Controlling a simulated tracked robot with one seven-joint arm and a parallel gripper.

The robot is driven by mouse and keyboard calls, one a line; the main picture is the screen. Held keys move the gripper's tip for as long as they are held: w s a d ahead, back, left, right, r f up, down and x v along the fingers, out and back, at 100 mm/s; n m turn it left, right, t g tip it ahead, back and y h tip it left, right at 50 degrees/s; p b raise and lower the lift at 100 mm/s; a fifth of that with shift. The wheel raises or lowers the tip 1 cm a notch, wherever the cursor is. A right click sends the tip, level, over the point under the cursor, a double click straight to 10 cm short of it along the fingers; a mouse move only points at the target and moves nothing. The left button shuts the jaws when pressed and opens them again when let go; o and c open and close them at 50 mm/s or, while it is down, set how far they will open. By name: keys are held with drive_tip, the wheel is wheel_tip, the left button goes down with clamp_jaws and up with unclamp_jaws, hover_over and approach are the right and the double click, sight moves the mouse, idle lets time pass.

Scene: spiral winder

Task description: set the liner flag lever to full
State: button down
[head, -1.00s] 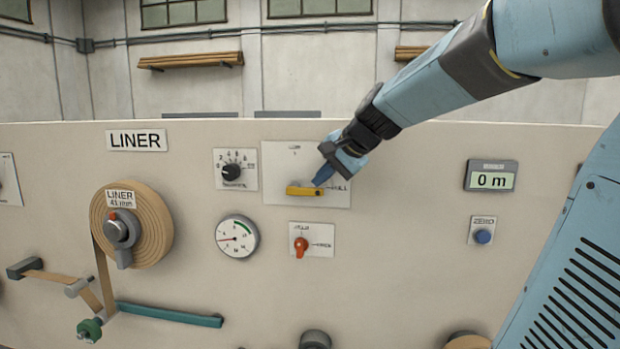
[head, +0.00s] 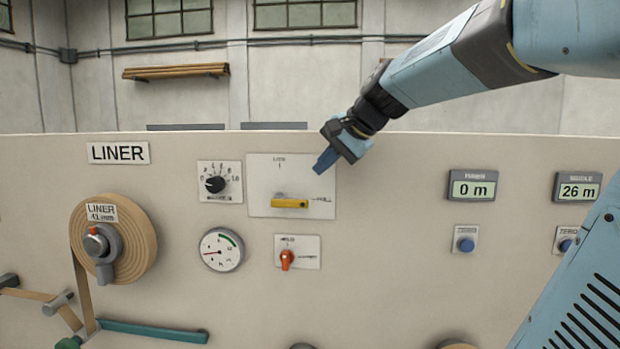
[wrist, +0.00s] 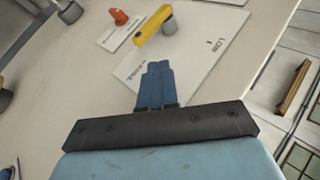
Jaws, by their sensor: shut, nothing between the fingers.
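The liner flag lever (head: 289,203) is a yellow bar on a white plate (head: 260,170) on the cream panel. It lies about level, its free end pointing right toward the FULL mark (head: 322,199); the LOW mark (head: 279,160) is above. The wrist view shows the yellow lever (wrist: 152,26) on its grey pivot, its free end on the FULL side. My gripper (head: 324,163) is shut and empty, above and right of the lever and apart from it. Its blue fingertips (wrist: 157,66) point toward the plate in the wrist view.
Below the plate is an orange switch (head: 287,258). To the left are a black dial (head: 214,184), a gauge (head: 221,249) and the liner roll (head: 130,240). Displays (head: 472,186) and a blue button (head: 465,245) are to the right. The panel between is bare.

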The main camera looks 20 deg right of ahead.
drive_tip(key=shift+s+d+r, duration=0.6)
drive_tip(key=shift+s+d, duration=0.1)
drive_tip(key=shift+s, duration=0.2)
drive_tip(key=shift+s+d+r, duration=0.6)
drive_tip(key=shift+s+d, duration=0.1)
drive_tip(key=shift+s, duration=0.15)
drive_tip(key=s+a+f+n+g+h, duration=0.1)
drive_tip(key=s+a+f+n+h, duration=0.1)
drive_tip(key=s+f, duration=0.5)
drive_tip(key=s+a+f+n+g+h, duration=0.1)
drive_tip(key=s+a+f+n, duration=0.4)
drive_tip(key=f, duration=0.6)
drive_tip(key=s+n+h, duration=0.1)
drive_tip(key=s+n, duration=0.1)
drive_tip(key=s, duration=0.1)
drive_tip(key=shift+s+f, duration=0.2)
drive_tip(key=shift+s, duration=0.1)
drive_tip(key=c, duration=1.8)
unclamp_jaws()
